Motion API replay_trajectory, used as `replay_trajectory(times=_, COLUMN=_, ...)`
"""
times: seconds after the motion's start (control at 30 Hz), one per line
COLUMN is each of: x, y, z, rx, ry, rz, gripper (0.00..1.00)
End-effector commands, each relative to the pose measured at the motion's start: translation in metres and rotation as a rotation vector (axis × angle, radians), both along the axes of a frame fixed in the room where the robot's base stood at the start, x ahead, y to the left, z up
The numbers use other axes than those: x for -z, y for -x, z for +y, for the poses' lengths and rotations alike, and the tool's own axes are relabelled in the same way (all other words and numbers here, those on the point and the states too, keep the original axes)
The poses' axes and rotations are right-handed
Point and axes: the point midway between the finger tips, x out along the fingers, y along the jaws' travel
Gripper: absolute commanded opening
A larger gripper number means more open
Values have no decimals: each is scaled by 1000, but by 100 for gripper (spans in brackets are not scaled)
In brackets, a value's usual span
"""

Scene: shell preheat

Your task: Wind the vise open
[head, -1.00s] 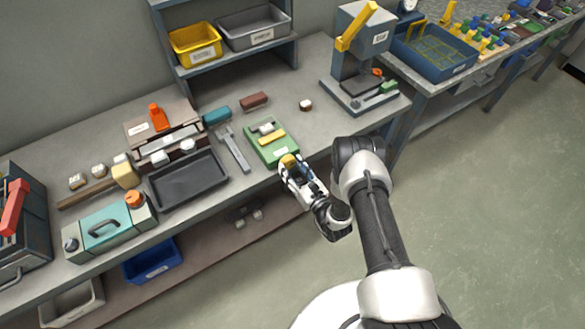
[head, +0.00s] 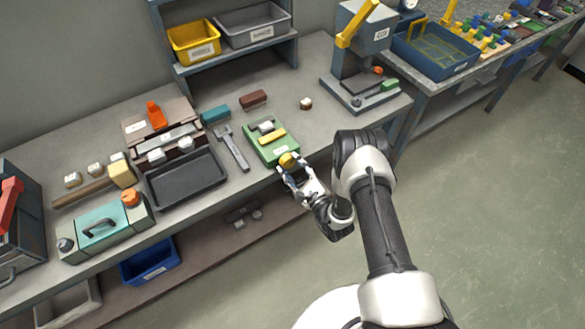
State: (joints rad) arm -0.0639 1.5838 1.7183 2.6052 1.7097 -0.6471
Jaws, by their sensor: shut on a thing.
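The vise appears to be the green-bodied device (head: 281,151) at the front edge of the bench, right of centre. A yellow bar (head: 271,136) and a pale block (head: 266,126) show on top of it; the gap between its jaws is too small to judge. A round yellow knob (head: 287,160) sits at its front end. My gripper (head: 290,166) is shut on this knob, reaching in from the front right. The fingers hide part of the knob and whatever joins it to the vise.
A grey wrench-like tool (head: 232,148) and a black tray (head: 186,180) lie left of the vise. A teal block (head: 215,114) and a brown block (head: 253,98) lie behind. A press (head: 361,60) stands at the right. Bench between vise and press is mostly clear.

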Motion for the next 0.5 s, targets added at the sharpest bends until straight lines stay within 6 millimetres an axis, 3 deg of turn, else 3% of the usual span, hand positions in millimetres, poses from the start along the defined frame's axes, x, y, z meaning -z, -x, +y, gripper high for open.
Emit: replay_trajectory(times=0.5, x=2, y=0, z=-1, rx=0, ry=406, rz=-270, gripper=21)
